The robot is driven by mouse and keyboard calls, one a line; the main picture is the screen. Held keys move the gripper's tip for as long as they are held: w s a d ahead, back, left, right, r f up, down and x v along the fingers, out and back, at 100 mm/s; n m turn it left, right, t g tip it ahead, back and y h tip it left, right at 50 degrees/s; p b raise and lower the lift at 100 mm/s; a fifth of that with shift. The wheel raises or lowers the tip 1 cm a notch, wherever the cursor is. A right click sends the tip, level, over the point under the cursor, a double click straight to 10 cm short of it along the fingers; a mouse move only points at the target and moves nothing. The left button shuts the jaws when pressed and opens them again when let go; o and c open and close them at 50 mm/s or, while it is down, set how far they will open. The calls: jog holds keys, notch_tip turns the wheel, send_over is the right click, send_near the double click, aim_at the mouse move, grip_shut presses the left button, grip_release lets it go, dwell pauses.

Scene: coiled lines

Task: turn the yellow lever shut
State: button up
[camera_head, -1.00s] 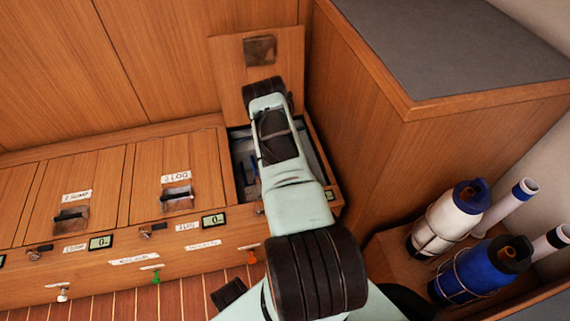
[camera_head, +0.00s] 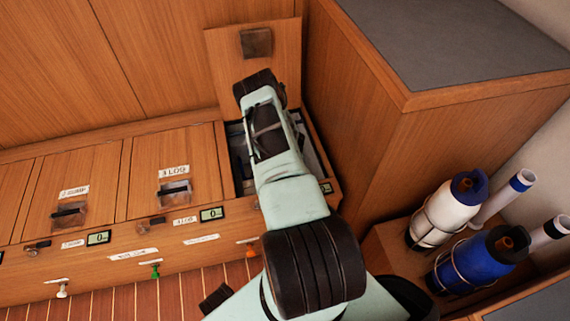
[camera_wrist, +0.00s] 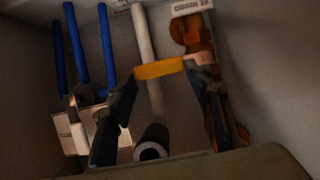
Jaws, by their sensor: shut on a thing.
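The yellow lever (camera_wrist: 159,69) shows in the wrist view as a short bar, tilted slightly up to the right, between the tips of my gripper (camera_wrist: 160,85). The two dark fingers stand either side of it and are shut on it. A brown, bronze-like valve fitting (camera_wrist: 192,35) is behind the right finger, partly hidden by it. In the head view my arm reaches down into the open locker (camera_head: 238,160), and it hides the lever and gripper there.
Inside the locker, blue pipes (camera_wrist: 80,50) and a pale pipe (camera_wrist: 145,50) run along the back, with a dark round pipe end (camera_wrist: 152,144) below. The raised lid (camera_head: 225,45) leans behind my arm. A wooden cabinet (camera_head: 440,140) stands close on the right.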

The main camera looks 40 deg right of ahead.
jog(key=o, duration=1.7)
jog(key=shift+r, duration=0.15)
jog(key=v, duration=1.1)
jog(key=shift+s+a+r, duration=0.15)
jog(key=shift+s+r, duration=0.05)
jog(key=shift+r, duration=0.15)
